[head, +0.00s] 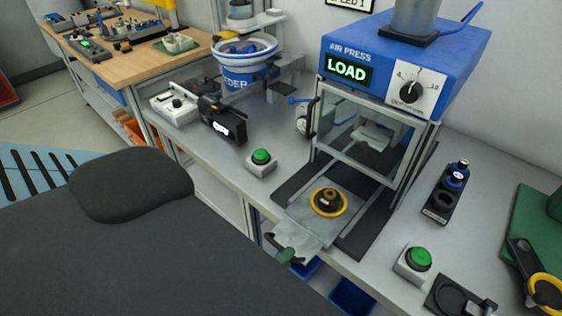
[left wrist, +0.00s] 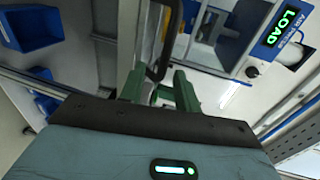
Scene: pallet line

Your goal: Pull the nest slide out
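The nest slide (head: 304,222) is a grey plate in front of the air press (head: 395,65), between two dark rails, with most of its plate clear of the press frame. It bears a yellow ring nest (head: 329,202) with a dark and brass part in it. My left gripper (left wrist: 158,82) is at the slide's front edge. Its green fingers stand apart, with a black bar handle (left wrist: 166,42) between or just beyond them; contact is unclear. One green fingertip shows in the head view (head: 285,256); my dark arm hides the rest. My right gripper is out of view.
The press display reads LOAD. Green buttons (head: 261,157) (head: 419,259) stand on both sides of the slide. A black holder (head: 446,193) with blue-topped parts stands right of the press. A blue feeder bowl (head: 245,62) is behind. Blue bins (head: 352,296) sit below the bench edge.

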